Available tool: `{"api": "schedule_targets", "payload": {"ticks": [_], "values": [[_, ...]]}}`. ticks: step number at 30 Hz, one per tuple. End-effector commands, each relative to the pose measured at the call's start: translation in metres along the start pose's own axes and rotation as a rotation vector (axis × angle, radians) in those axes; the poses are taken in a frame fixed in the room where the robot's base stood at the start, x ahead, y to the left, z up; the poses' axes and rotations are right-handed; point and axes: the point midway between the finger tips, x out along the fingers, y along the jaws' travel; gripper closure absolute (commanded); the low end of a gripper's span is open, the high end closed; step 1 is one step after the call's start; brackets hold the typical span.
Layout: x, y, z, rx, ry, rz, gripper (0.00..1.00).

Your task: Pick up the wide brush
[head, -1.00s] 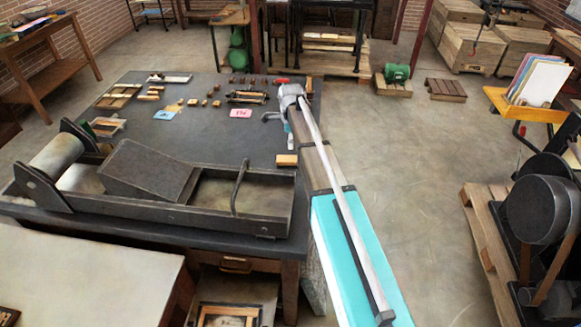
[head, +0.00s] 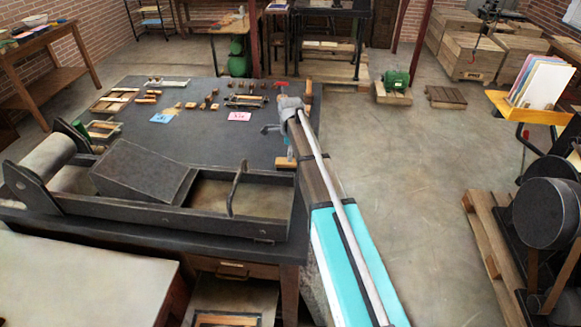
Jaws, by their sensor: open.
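My gripper (head: 275,143) is above the right side of the dark grey table (head: 225,143), small in the view and partly hidden by my own wrist. Its jaws are open, and I see nothing held between them. A tan block-like piece (head: 285,163) lies on the table just below the gripper, near the right edge. It may be the wide brush, but it is too small and too covered to be sure. A small red item (head: 281,85) lies farther back beyond my wrist.
A press bed with a roller (head: 46,160) and a sloped dark box (head: 143,173) fills the table's near side; its upright handle (head: 236,187) stands left of my arm. Open floor lies right.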

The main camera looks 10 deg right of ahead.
Motion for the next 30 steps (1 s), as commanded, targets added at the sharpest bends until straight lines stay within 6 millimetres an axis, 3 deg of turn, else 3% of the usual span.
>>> {"api": "schedule_targets", "payload": {"ticks": [11, 30], "values": [[0.006, 0.000, 0.001, -0.001, 0.000, 0.000, 0.00], [0.049, 0.000, 0.003, -0.002, 0.000, 0.000, 0.00]]}}
